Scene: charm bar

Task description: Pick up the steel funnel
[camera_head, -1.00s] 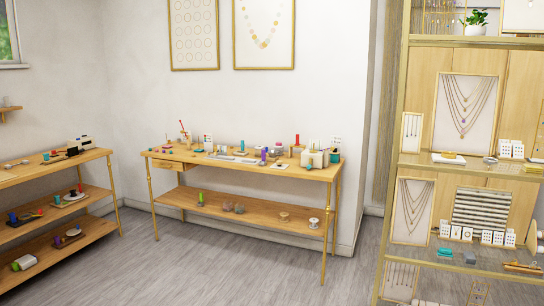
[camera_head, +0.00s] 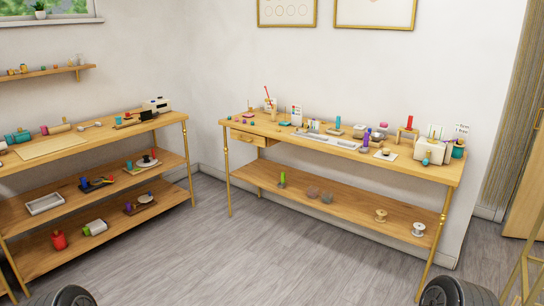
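I cannot make out a steel funnel for certain. A small grey-silver item (camera_head: 91,125) lies on the top of the left workbench, but it is too small to identify. Small mixed items stand on the top of the back workbench (camera_head: 210,122), and none shows a clear funnel shape. Neither of my grippers is in view. Dark rounded parts at the bottom edge look like my own body.
The left workbench (camera_head: 60,148) has two lower shelves with trays and small items. The back workbench has one lower shelf (camera_head: 345,206) with spools. A wall shelf (camera_head: 50,72) hangs at the upper left. Grey floor (camera_head: 240,255) between and before the benches is clear.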

